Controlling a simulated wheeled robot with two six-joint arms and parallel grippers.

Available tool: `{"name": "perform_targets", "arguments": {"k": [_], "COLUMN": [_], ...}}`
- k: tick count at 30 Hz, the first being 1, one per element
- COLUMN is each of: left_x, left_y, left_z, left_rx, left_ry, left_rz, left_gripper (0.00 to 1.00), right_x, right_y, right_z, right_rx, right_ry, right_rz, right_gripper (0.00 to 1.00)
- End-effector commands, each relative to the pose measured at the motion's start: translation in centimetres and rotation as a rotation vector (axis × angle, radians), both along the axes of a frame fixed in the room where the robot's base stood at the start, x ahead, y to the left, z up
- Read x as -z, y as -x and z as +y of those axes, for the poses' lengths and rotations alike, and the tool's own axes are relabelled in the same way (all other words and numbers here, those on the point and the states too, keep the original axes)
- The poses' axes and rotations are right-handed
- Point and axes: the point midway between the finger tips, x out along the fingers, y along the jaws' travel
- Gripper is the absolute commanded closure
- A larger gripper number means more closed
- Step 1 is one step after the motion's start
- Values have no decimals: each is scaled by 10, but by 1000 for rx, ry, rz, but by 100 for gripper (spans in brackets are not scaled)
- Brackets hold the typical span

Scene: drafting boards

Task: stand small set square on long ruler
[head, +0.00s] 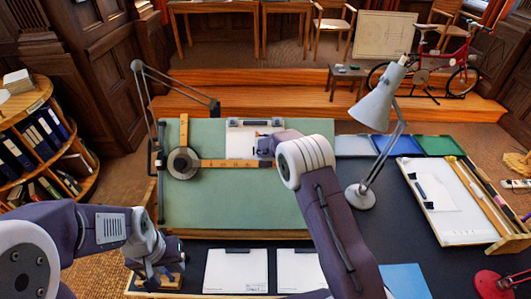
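A drafting arm on the green board (215,208) carries two wooden rulers. One ruler runs across (222,162) and a second runs upward (184,130) from the round grey head (183,163). I cannot tell which is called the long ruler. My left gripper (168,274) points down at the near left, in front of the board. Brownish pieces show around its tips; whether it holds one is unclear. My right gripper (266,145) is over the board by the right end of the across ruler, partly hidden by its wrist. I cannot make out the small set square for certain.
A white sheet (240,143) lies on the board. Two white pads (236,271) (300,270) lie on the dark desk in front. A grey lamp (374,105) stands right of the board. A wooden tray (447,205) with paper and long strips lies farther right.

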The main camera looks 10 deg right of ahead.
Motion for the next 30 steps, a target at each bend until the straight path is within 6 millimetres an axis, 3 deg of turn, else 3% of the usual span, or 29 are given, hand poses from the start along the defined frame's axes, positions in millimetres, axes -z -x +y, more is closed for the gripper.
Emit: {"name": "perform_targets", "arguments": {"k": [14, 15, 18, 30], "left_x": [5, 5, 5, 9], "left_y": [0, 0, 0, 0], "left_z": [0, 0, 0, 0], "left_rx": [0, 0, 0, 0], "left_ry": [0, 0, 0, 0], "left_rz": [0, 0, 0, 0], "left_gripper": [64, 64, 64, 64], "right_x": [2, 2, 1, -2], "right_y": [2, 2, 2, 6], "right_z": [0, 0, 0, 2], "right_rx": [0, 0, 0, -1], "right_ry": [0, 0, 0, 0], "right_rz": [0, 0, 0, -1], "right_gripper": [100, 84, 61, 61]}}
